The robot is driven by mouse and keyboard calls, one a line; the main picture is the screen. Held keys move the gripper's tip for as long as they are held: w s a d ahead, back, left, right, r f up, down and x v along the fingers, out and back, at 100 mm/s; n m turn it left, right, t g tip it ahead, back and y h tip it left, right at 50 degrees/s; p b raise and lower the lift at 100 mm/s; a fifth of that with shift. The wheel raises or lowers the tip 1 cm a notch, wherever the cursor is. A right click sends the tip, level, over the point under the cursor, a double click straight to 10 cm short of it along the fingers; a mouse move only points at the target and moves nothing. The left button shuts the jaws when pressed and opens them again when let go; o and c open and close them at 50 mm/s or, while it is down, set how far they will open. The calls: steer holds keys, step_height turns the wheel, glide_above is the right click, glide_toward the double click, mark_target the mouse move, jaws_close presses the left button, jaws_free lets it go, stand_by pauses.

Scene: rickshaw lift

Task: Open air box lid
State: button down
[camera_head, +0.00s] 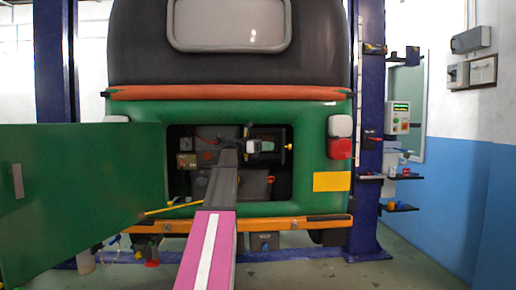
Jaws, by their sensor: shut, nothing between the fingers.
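My arm reaches into the open rear engine bay of a green rickshaw. At its end, a small pale part that looks like my gripper (264,146) points to the right. It is small in the picture, and its fingers look closed with nothing seen between them. It is in front of a dark box-like part (267,133) in the upper right of the bay, which may be the air box. I cannot make out its lid clearly, nor whether my gripper touches it. A yellow knob (289,147) shows just right of the gripper. My arm hides the middle of the bay.
A large green door panel (80,195) stands open on the left. An orange bumper bar (290,223) crosses below the bay. Blue lift posts (368,130) flank the rickshaw. Shelves with small items (402,175) are at right. The floor at right (420,255) is clear.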

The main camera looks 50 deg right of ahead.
mark_target(285, 147)
steer(key=shift+x, duration=1.6)
steer(key=shift+n+t+h, duration=0.6)
steer(key=shift+n+h, duration=0.1)
steer(key=shift+h, duration=0.2)
steer(key=shift+s+a+x, duration=0.1)
steer(key=shift+a+x, duration=0.05)
steer(key=shift+x, duration=0.95)
steer(key=shift+s+a+x, duration=0.15)
steer(key=shift+x, duration=0.95)
steer(key=shift+w, duration=0.1)
steer(key=shift+a, duration=0.1)
steer(key=shift+w+a, duration=0.15)
steer(key=shift+w, duration=0.05)
steer(key=s+a+v, duration=0.1)
steer(key=v, duration=1.2)
steer(key=shift+a, duration=0.35)
